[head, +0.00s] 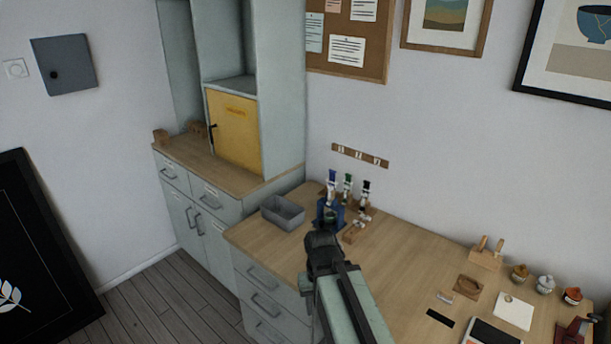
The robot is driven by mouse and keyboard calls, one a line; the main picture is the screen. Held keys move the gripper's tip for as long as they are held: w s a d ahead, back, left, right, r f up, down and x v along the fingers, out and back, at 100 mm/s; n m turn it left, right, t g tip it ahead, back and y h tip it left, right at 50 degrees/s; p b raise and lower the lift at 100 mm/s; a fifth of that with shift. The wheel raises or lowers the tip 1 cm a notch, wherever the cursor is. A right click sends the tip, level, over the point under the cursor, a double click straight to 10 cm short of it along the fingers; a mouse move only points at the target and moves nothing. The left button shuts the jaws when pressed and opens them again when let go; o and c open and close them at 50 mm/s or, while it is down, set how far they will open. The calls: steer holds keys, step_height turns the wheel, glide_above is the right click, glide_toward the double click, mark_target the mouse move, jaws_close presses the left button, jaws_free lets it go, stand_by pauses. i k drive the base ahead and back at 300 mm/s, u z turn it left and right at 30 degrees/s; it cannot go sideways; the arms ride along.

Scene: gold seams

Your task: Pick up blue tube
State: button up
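My gripper (322,238) is dark and reaches over the desk from the front. In the picture its tip is just below the dark blue object; I cannot tell whether they touch. The fingertips are too small and dark to show whether they are open or shut.
A grey open bin (283,212) stands left of the tubes. A small wooden block (352,234) lies just right of my gripper. A tall cabinet with a yellow door (235,130) rises at left. Small pots (545,284) and a white card (513,311) lie at right. The desk's middle is clear.

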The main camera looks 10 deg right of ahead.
mark_target(331, 186)
steer(key=u, duration=0.75)
steer(key=i, duration=1.55)
steer(key=u, duration=1.2)
steer(key=i, duration=0.7)
steer(key=z, duration=0.05)
steer(key=k, duration=0.45)
steer(key=u, duration=0.05)
